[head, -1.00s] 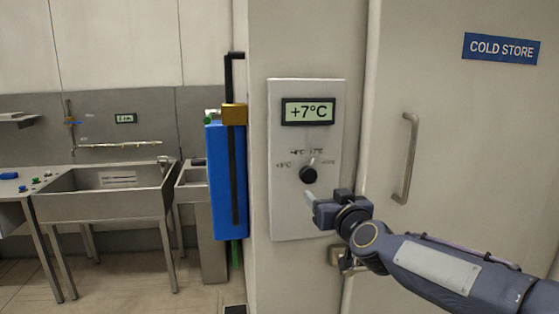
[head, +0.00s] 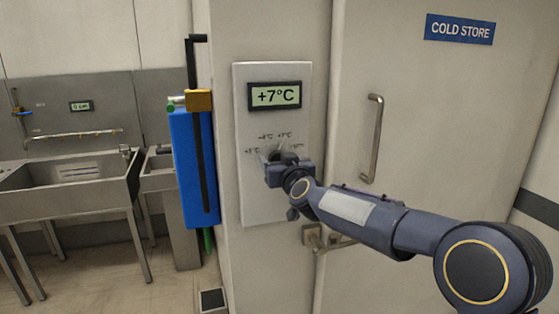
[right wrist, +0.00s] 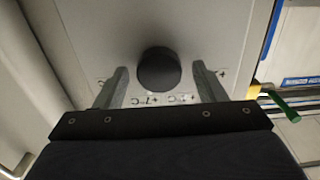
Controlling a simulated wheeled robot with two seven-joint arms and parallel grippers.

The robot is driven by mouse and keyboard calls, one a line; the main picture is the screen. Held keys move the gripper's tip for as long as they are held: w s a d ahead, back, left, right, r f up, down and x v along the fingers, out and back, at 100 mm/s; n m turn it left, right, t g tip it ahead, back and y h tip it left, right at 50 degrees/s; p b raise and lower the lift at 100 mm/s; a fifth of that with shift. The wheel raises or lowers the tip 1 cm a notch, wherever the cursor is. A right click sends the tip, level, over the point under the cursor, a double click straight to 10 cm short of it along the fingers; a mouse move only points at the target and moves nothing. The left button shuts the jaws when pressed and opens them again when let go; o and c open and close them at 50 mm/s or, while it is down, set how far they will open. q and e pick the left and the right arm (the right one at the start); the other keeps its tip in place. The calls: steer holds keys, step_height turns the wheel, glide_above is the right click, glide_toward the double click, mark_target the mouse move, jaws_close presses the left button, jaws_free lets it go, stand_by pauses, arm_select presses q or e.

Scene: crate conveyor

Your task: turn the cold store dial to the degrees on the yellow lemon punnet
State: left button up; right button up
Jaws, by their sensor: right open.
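The black round dial (right wrist: 158,70) sits on a light panel (head: 262,205) with small temperature marks around it, mostly too small to read; one looks like +7°C. The display (head: 274,96) above it reads +7°C. In the head view my right gripper (head: 280,158) is in front of the dial and hides most of it. In the right wrist view my open right gripper (right wrist: 160,84) has one finger on each side of the dial, with a visible gap on both sides. The yellow lemon punnet and my left gripper are not in view.
The cold store door with its vertical handle (head: 375,138) and blue sign (head: 459,29) is to the right. A blue unit (head: 188,165) hangs left of the panel. Steel sinks (head: 70,205) stand at the far left. A metal latch (head: 312,236) lies below my forearm.

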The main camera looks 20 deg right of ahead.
steer(key=shift+c, duration=0.4)
steer(key=c, duration=0.9)
steer(key=shift+o, duration=0.2)
steer(key=shift+d+m+b, duration=0.2)
steer(key=shift+m+b, duration=1.1)
steer(key=shift+m, duration=3.1)
